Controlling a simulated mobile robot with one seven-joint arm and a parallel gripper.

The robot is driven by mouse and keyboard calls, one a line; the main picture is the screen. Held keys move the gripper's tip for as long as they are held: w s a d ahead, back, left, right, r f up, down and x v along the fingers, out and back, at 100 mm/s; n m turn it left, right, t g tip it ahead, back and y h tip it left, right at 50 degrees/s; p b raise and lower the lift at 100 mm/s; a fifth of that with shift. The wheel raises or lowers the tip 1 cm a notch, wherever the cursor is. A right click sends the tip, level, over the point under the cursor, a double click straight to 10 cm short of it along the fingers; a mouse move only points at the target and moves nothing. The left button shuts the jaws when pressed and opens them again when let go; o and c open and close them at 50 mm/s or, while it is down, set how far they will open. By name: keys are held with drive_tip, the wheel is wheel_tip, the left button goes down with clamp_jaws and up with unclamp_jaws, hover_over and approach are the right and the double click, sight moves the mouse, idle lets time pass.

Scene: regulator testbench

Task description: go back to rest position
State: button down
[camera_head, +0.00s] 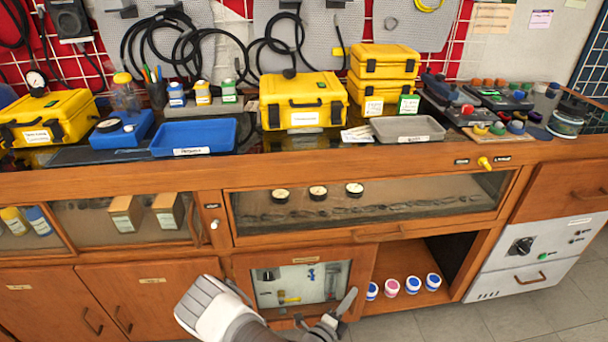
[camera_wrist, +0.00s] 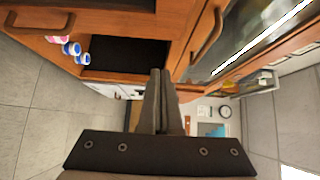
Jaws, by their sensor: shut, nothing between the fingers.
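In that view the picture is turned, with the dark open shelf and wooden fronts beyond the fingers. Whether the gripper touches the cabinet cannot be told.
The wooden bench carries yellow cases (camera_head: 303,101), a blue tray (camera_head: 193,137) and a grey tray (camera_head: 407,129). Several small jars (camera_head: 392,287) stand on the open shelf. A glass-fronted door (camera_head: 302,285) has a handle. Grey floor (camera_head: 510,315) lies clear at the right.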

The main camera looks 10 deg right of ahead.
drive_tip(key=s+d+r+m+g+y, duration=0.1)
drive_tip(key=s+r+m+g, duration=0.2)
drive_tip(key=r+m+g, duration=0.7)
drive_tip(key=s+d+r+m+g, duration=0.1)
drive_tip(key=s+r+m+g, duration=0.25)
drive_tip(key=r+m, duration=1.15)
drive_tip(key=s+a+r+m+t+y, duration=0.35)
drive_tip(key=s+r+m+y, duration=0.3)
drive_tip(key=r+m, duration=0.35)
drive_tip(key=s+a+r+m+t+y, duration=0.3)
drive_tip(key=s+a+r+m+y, duration=0.3)
drive_tip(key=r+m, duration=0.4)
wheel_tip(320, 180, up, 20)
drive_tip(key=d+h+p, duration=0.1)
drive_tip(key=p, duration=1.9)
drive_tip(key=shift+s+d+p, duration=0.25)
drive_tip(key=shift+p, duration=0.1)
drive_tip(key=shift+r, duration=0.1)
